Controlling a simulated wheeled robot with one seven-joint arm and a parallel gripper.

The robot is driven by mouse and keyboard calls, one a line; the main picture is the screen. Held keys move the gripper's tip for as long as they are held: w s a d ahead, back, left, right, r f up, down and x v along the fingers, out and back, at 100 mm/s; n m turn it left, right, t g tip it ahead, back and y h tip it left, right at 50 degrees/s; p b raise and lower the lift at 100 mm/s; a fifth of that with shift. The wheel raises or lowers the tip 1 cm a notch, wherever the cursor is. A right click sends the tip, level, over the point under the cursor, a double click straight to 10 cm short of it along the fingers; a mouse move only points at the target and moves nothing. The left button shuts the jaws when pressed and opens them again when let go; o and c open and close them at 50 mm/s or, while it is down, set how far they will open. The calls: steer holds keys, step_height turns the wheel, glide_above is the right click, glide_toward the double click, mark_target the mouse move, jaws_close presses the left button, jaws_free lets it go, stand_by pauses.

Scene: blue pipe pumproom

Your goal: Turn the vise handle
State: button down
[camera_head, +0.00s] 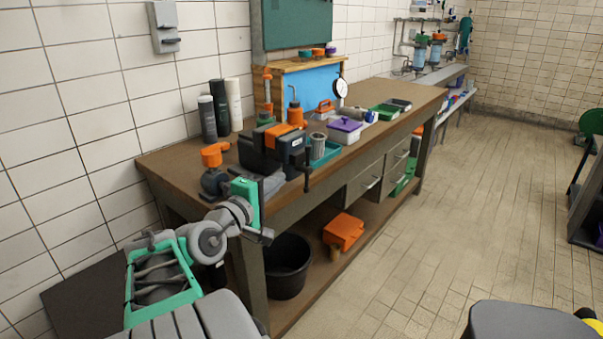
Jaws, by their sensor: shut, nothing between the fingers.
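The dark vise (264,148) with orange parts stands on the wooden workbench near its front edge. Its dark handle (308,170) hangs about upright at the vise's right end, in front of the bench edge. My arm reaches in from the lower left, with a green block at the wrist. My gripper (275,184) appears to be the grey tapered part right of that block. It is shut and empty, low at the near side of the vise and left of the handle. It looks apart from the handle, but depth is hard to judge. The fingertips are not clear.
Bottles (220,110), an orange item (213,155), a metal cup (317,146), a teal tray (330,151) and a purple-lidded box (345,130) crowd the workbench (170,165). A black bucket (287,270) stands below. The tiled floor at right is largely clear.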

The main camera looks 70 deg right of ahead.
mark_target(308, 154)
steer(key=x, duration=1.3)
steer(key=shift+r, duration=0.15)
steer(key=p, duration=0.1)
steer(key=r+p, duration=0.1)
steer(key=p, duration=0.1)
steer(key=shift+s+d+y, duration=0.1)
steer(key=shift+d+y, duration=0.2)
steer(key=shift+y, duration=0.1)
steer(key=shift+d+y+p, duration=0.25)
steer(key=shift+y+p, duration=0.05)
steer(key=shift+p, duration=0.6)
steer(key=shift+s+d+f, duration=0.1)
steer(key=shift+s+d, duration=0.05)
steer(key=shift+d, duration=0.05)
